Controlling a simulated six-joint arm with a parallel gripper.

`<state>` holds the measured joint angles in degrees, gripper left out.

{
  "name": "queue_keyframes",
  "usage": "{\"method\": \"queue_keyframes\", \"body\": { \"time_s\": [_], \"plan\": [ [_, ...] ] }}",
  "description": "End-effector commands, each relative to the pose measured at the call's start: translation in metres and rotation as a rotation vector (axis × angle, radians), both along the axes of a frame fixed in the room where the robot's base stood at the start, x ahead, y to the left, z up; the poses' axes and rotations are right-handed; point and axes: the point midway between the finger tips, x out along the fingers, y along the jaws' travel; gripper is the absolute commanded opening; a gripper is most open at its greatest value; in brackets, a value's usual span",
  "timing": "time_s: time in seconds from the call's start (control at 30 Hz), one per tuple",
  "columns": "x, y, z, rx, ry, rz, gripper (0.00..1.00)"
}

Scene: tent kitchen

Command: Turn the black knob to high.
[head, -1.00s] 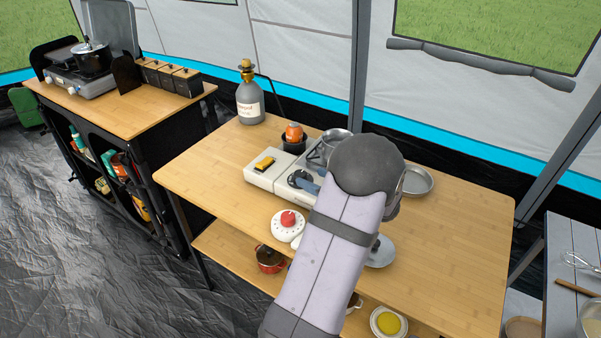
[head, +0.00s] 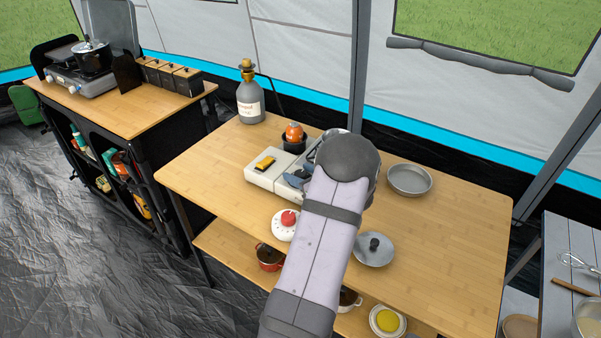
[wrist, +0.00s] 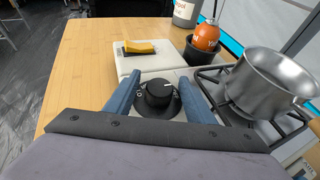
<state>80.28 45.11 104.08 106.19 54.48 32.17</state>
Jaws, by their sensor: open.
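The black knob (wrist: 159,95) sits on a dark round plate on the front of the light camping stove (wrist: 150,63). A white mark on the knob points up and to the right, and a small round mark shows on the plate to its left. My gripper (wrist: 160,88) is open, with one blue finger on each side of the knob; I cannot tell whether they touch it. In the head view my arm hides the knob, and part of the gripper (head: 299,182) shows over the stove (head: 268,178).
A steel pot (wrist: 268,82) stands on the burner right of the fingers. An orange-topped item (head: 294,132) sits in a dark cup behind the stove. A yellow block (head: 265,163) lies on the stove's lid. A red-topped timer (head: 287,222), a lid (head: 373,250) and a steel pan (head: 409,179) are nearby.

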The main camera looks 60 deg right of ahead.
Motion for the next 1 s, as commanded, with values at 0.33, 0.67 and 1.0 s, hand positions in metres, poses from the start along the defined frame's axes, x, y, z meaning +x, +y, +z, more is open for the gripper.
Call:
{"method": "queue_keyframes", "body": {
  "time_s": [0.33,0.67,1.0],
  "plan": [
    [-0.0003,-0.0001,0.0002,0.000,0.000,-0.001,0.09],
    [-0.0010,-0.0013,0.0007,-0.002,0.000,0.032,0.09],
    [-0.0012,-0.0018,-0.0002,-0.003,0.000,0.219,0.09]
  ]
}}
